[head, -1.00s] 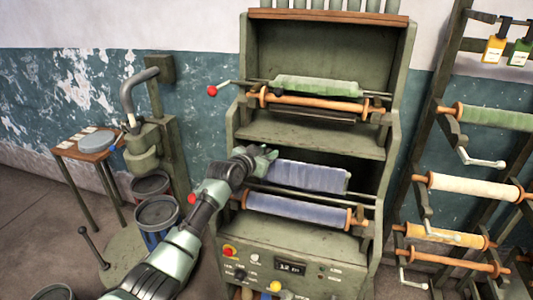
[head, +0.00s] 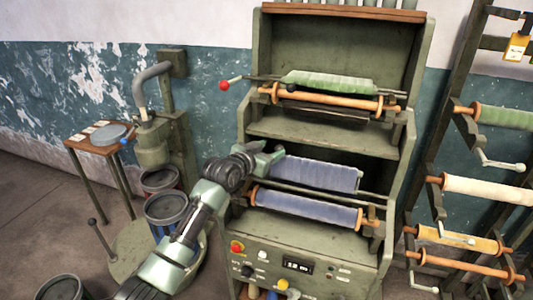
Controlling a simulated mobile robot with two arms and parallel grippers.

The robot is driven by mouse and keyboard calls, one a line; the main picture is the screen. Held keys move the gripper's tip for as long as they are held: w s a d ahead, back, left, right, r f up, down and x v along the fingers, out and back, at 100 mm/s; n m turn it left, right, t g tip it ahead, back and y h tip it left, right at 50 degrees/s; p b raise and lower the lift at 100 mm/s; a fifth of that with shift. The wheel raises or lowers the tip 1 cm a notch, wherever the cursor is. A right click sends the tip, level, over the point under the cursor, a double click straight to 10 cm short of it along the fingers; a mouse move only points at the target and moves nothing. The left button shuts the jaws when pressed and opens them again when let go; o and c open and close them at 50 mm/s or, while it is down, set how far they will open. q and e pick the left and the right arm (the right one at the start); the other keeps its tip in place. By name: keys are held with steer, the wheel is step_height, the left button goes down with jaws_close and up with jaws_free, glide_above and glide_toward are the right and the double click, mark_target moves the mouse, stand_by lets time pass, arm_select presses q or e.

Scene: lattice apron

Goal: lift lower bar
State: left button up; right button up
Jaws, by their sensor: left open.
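The green machine (head: 408,150) has an upper and a lower bay. In the lower bay a thin metal lower bar (head: 330,199) runs across, between a hanging blue-grey cloth (head: 315,174) and a blue roll (head: 305,208) with orange ends. An upper bar with a red ball handle (head: 224,85) carries green cloth (head: 325,82). My left gripper (head: 272,153) is open at the left end of the lower bay, beside the cloth's upper left corner. I cannot tell whether it touches anything. My arm hides the lower bar's left end. My right gripper is out of view.
A control panel (head: 300,268) with buttons and a display sits below the lower bay. A rack (head: 447,155) of rolls stands at right. At left are a small table (head: 75,144), a pump-like stand (head: 152,145) and buckets (head: 166,207). Some floor is clear at far left.

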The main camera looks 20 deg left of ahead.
arm_select(q)
steer(key=shift+v, duration=1.05)
